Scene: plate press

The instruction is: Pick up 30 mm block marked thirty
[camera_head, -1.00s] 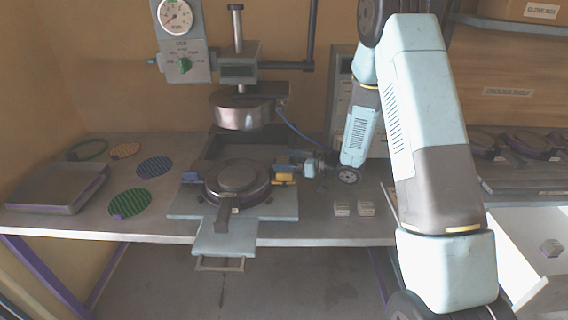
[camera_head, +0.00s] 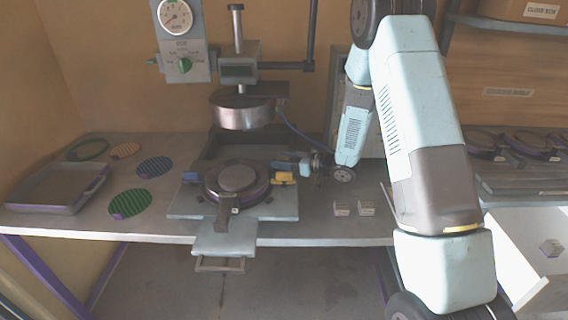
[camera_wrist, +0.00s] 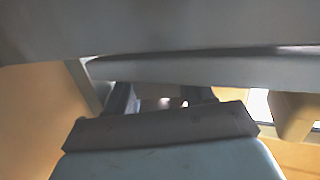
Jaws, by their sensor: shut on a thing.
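My gripper (camera_head: 291,166) reaches in from the right to the side of the press's round plate holder, just above its yellow part. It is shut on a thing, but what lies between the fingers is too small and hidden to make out. The wrist view shows the dark fingers (camera_wrist: 160,101) beyond my wrist, partly covered by a big grey surface close above. Another small block (camera_head: 551,248) lies in the white bin at right. No marking is readable.
The press head (camera_head: 246,112) hangs over the round plate holder (camera_head: 237,180). A grey tray (camera_head: 40,206) and green and orange discs lie at left. The white bin (camera_head: 512,232) and a shelf with dark round plates (camera_head: 525,143) are at right.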

